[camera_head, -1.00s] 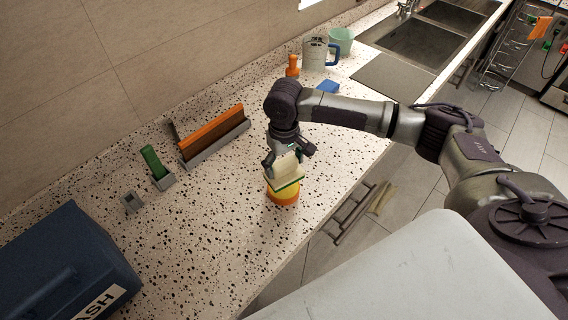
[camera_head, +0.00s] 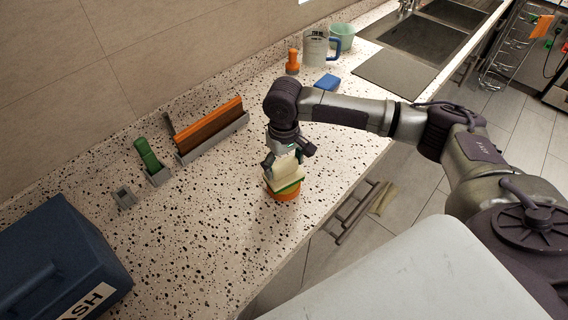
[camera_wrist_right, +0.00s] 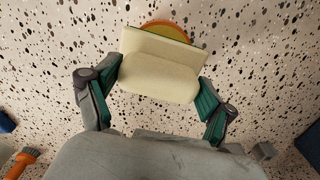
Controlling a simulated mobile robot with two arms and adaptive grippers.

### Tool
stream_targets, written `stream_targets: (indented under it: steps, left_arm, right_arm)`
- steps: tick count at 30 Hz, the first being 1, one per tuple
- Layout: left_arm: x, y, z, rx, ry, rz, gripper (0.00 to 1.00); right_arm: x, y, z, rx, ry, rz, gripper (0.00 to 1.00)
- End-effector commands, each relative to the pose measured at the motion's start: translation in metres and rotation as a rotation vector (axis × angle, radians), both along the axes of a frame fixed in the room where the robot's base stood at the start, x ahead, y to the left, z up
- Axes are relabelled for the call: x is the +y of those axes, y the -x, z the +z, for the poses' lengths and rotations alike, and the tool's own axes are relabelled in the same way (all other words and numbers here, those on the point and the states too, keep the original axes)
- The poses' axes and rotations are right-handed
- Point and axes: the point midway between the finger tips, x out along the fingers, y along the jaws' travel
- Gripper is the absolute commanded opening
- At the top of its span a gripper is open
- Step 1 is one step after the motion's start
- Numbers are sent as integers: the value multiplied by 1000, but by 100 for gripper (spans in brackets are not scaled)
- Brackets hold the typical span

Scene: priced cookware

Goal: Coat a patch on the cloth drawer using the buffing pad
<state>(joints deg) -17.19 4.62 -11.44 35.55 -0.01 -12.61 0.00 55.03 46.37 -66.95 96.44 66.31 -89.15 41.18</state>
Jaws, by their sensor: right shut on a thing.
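My right gripper (camera_head: 286,157) is shut on the cream handle of the buffing pad (camera_head: 284,183), which has a green layer underneath. In the right wrist view the pad (camera_wrist_right: 158,78) sits between the two fingers of the gripper (camera_wrist_right: 152,100). The pad is over a round orange dish (camera_head: 284,196), low at its rim; I cannot tell whether its underside touches the contents. Yellow shows inside the dish in the right wrist view (camera_wrist_right: 168,29). Below the counter edge are dark bar handles (camera_head: 352,211) and an olive cloth-like strip (camera_head: 383,199); I cannot tell which is the cloth drawer. My left gripper is not in view.
On the speckled counter (camera_head: 215,235) stand a dark blue bin (camera_head: 55,250), a green-handled tool (camera_head: 148,154), a grey rack with brown boards (camera_head: 212,135), an orange-handled brush (camera_head: 292,62), a blue sponge (camera_head: 327,82) and a mug (camera_head: 315,48). The counter left of the dish is clear.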

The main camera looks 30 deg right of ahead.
Motion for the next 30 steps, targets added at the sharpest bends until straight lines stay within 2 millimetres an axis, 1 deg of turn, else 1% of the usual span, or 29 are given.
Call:
stream_targets:
  steps: [30]
  left_arm:
    - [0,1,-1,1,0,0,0]
  right_arm:
    - [0,0,-10,0,0,0,55]
